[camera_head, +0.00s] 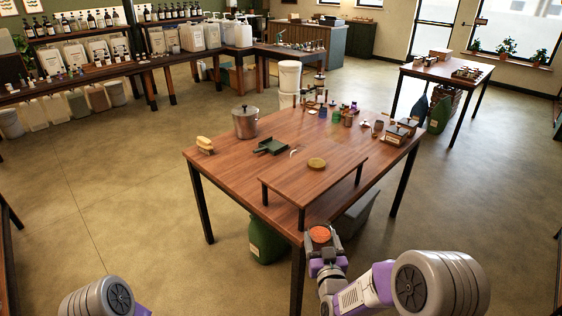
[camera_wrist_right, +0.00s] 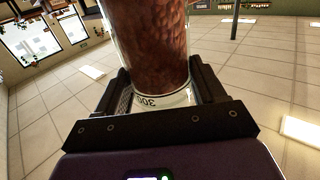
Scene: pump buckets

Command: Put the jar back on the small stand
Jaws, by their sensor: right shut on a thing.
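The jar (camera_head: 319,234) holds orange-red contents and is in my right gripper (camera_head: 323,245), in front of the table's near edge. In the right wrist view the jar (camera_wrist_right: 150,45) is clear, with a pale band marked 300, and the fingers of the right gripper (camera_wrist_right: 164,88) are shut on its two sides. The small stand (camera_head: 285,183) is a low wooden platform on dark legs at the table's near right side. A round olive-yellow lid (camera_head: 317,163) lies on it. My left gripper is out of view.
The wooden table (camera_head: 225,175) bears a metal pot (camera_head: 245,122), a brush (camera_head: 205,145), a green dustpan (camera_head: 271,146) and several small jars at the back right. A green container (camera_head: 266,240) and a grey bin (camera_head: 358,213) stand beneath. Most of the stand's top is bare.

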